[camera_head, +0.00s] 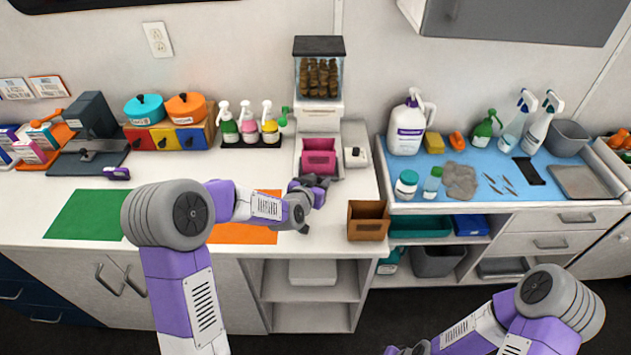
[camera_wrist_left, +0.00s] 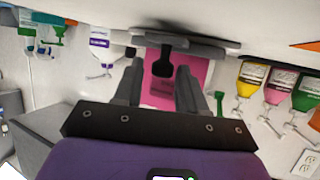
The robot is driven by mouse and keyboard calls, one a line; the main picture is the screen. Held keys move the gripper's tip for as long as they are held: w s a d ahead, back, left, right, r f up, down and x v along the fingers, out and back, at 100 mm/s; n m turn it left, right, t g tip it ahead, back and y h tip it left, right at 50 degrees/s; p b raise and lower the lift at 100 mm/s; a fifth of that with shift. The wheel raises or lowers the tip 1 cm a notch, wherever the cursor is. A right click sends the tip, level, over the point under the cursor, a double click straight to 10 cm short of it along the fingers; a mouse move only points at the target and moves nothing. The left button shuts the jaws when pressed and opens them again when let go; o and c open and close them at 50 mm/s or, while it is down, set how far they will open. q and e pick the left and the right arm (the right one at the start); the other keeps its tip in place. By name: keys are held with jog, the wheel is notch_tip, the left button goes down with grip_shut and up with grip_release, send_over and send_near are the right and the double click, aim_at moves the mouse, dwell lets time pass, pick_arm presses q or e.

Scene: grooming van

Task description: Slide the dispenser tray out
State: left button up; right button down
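The dispenser (camera_head: 318,75) stands against the back wall, with a clear bin of brown pieces above a white body. Its pink tray (camera_head: 319,150) sits in the lower front; the pink also shows in the left wrist view (camera_wrist_left: 160,92). My left gripper (camera_head: 318,182) is right at the front of the tray. In the left wrist view my left gripper (camera_wrist_left: 158,66) has its fingers apart, with a dark tab (camera_wrist_left: 163,62) between them and gaps on both sides. Contact with the tray cannot be told. My right gripper (camera_head: 406,349) is partly cut off at the bottom edge.
A brown box (camera_head: 367,221) stands at the counter's front edge. A small white device (camera_head: 355,156) is right of the dispenser. Green (camera_head: 85,215) and orange (camera_head: 240,234) mats lie at the front left.

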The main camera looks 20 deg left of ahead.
pick_arm(q)
jog(key=shift+o, duration=0.5)
jog(key=v, duration=0.7)
jog(key=shift+s+r+p, duration=0.15)
jog(key=shift+s+p, duration=0.1)
jog(key=shift+p, duration=0.15)
